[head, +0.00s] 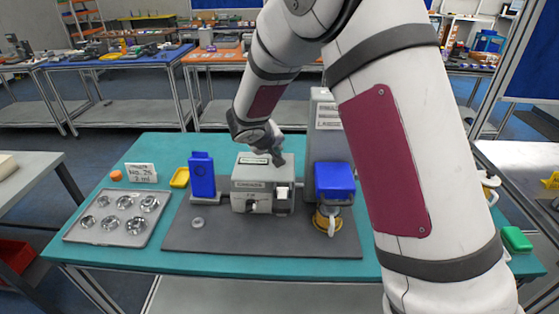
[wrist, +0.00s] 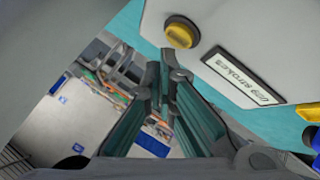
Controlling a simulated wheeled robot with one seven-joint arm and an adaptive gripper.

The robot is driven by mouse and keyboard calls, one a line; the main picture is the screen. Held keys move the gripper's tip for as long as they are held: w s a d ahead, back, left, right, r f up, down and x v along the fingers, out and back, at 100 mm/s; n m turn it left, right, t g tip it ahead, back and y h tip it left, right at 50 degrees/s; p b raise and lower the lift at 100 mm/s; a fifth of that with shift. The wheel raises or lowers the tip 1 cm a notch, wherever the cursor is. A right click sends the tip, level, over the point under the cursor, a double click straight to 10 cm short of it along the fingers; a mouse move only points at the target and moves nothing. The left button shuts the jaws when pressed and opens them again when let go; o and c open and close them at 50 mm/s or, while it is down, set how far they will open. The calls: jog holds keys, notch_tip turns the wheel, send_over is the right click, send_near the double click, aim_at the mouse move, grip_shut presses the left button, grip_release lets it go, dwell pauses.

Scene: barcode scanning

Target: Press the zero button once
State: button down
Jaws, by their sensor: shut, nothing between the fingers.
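In the wrist view a round yellow button (wrist: 181,34) sits on a pale machine face beside a white label (wrist: 243,77), whose text is hard to read. My gripper (wrist: 168,66) is shut and empty, its fingertips just below and left of the button in the picture; I cannot tell whether they touch the machine. In the head view my gripper (head: 278,160) is over the top of the small grey machine (head: 251,202) on the teal table. The button cannot be made out in the head view.
A blue stand (head: 202,176) is left of the machine, and a taller grey unit with a blue block (head: 335,181) is right of it. A tray (head: 81,232) of metal parts lies at the left. My arm hides the table's right part.

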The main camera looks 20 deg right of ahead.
jog(key=shift+f, duration=0.1)
dwell(0.3)
jog(key=shift+f+b, duration=0.35)
jog(key=shift+f+b, duration=0.4)
jog(key=shift+f, duration=0.05)
dwell(0.9)
jog(key=shift+r, duration=0.85)
jog(key=shift+r+p, duration=1.05)
jog(key=shift+r, duration=1.5)
